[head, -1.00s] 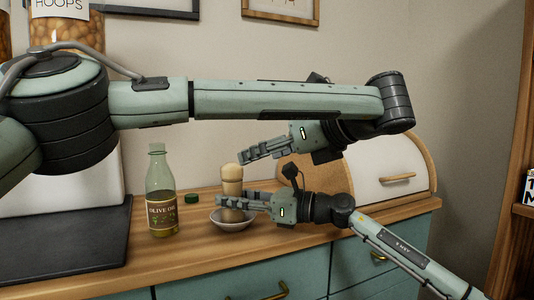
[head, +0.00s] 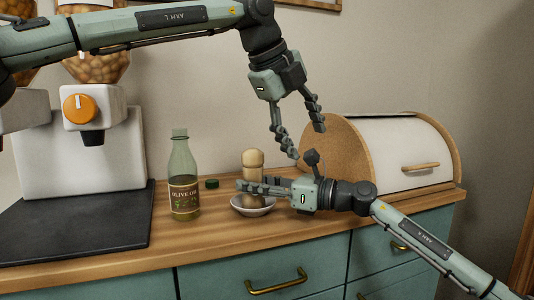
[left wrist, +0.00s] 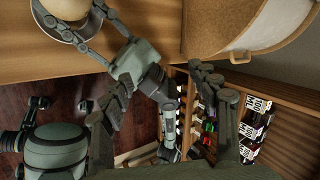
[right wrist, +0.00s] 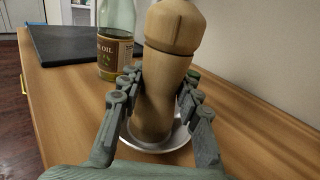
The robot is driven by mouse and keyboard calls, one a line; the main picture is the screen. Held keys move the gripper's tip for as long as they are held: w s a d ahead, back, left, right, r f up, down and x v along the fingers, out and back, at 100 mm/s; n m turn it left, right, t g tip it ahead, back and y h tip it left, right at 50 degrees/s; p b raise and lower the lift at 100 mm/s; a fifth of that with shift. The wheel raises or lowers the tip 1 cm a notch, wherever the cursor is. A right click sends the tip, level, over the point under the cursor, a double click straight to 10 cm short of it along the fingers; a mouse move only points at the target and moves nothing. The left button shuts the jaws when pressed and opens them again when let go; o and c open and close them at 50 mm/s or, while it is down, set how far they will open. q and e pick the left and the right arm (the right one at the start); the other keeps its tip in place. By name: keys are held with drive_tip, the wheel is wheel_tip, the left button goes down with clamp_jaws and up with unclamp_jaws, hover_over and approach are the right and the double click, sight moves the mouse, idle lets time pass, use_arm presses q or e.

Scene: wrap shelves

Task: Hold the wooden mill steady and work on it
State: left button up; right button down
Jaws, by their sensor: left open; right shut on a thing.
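The wooden mill (head: 253,162) stands upright in a small white bowl (head: 262,210) on the wooden counter. My right gripper (head: 243,187) is shut on the mill's body from the right. The right wrist view shows the fingers on both sides of the mill (right wrist: 165,85), with the bowl (right wrist: 160,145) beneath it. My left gripper (head: 308,143) is open and empty, pointing down, above and to the right of the mill. In the left wrist view, the mill's pale top (left wrist: 68,8) shows at the upper left, outside the open fingers.
An olive oil bottle (head: 184,185) stands left of the mill, with a green cap (head: 212,184) lying between. A bread box (head: 385,155) stands right, behind my right gripper. A coffee grinder (head: 80,150) and dark mat (head: 75,240) are at left. The counter front is clear.

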use_arm(q)
wheel_tip(320, 180, up, 4)
drive_tip(key=n+g+h, duration=0.1)
drive_tip(key=n+h, duration=0.1)
drive_tip(key=h, duration=0.3)
drive_tip(key=n+t+h, duration=0.5)
drive_tip(key=n+t, duration=0.2)
drive_tip(key=n, duration=0.9)
hover_over(244, 157)
drive_tip(key=s, duration=0.1)
drive_tip(key=f, duration=0.1)
drive_tip(key=shift+n+t+y, duration=0.3)
drive_tip(key=shift+y, duration=0.1)
drive_tip(key=f, duration=0.5)
drive_tip(key=a+f, duration=0.1)
drive_tip(key=f, duration=0.2)
drive_tip(key=shift+a+f, duration=0.1)
drive_tip(key=shift+f, duration=0.2)
drive_tip(key=x, duration=0.7)
drive_tip(key=shift+w+d, duration=0.2)
drive_tip(key=shift+d, duration=0.05)
